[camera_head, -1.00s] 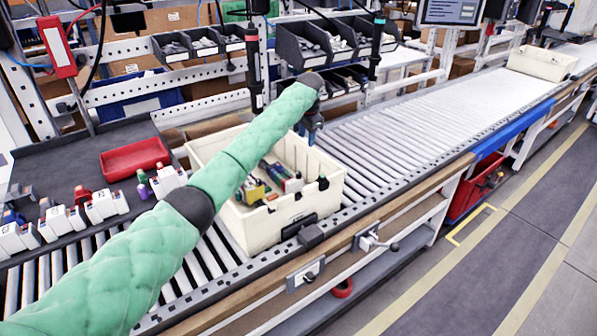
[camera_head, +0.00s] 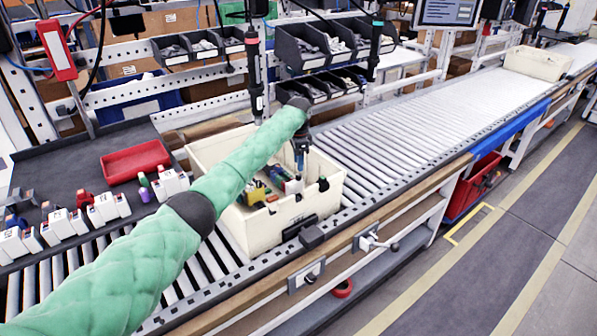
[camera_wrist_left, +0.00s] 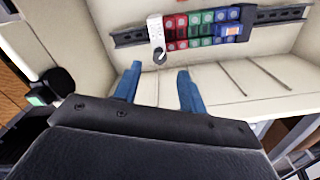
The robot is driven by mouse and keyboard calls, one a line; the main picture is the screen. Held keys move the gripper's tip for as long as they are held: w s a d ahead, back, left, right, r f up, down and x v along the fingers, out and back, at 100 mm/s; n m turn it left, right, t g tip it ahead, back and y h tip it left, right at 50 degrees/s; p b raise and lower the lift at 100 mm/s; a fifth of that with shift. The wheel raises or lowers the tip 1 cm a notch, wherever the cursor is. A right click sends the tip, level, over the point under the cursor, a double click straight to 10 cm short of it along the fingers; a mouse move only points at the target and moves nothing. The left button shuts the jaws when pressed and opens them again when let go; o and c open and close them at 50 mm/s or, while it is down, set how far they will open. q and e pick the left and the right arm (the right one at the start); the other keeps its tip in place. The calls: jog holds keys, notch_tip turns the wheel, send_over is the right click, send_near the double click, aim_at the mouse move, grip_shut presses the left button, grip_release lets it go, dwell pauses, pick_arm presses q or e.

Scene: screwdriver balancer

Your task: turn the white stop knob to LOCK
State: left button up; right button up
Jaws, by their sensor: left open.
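My left gripper (camera_head: 300,166) hangs down inside the cream crate (camera_head: 245,232). In the left wrist view, its two blue fingers (camera_wrist_left: 160,70) are apart with nothing between them. The white piece (camera_head: 294,187) also shows below the gripper in the head view. My right gripper is out of view.
The crate's walls stand close around the gripper. A red tray (camera_head: 134,161) and several white blocks (camera_head: 107,207) lie on the left. Dark parts bins (camera_head: 300,47) hang behind, with hanging tools (camera_head: 254,70) nearby.

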aim_at(299, 174)
pick_arm(q)
jog(key=shift+f+p, duration=0.75)
jog(key=shift+f, duration=1.95)
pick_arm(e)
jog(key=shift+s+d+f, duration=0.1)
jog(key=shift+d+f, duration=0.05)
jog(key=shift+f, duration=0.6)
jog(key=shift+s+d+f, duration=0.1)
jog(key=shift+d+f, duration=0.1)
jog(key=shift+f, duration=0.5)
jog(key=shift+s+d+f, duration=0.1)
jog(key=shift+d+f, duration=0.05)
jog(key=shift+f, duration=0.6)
pick_arm(q)
grip_shut()
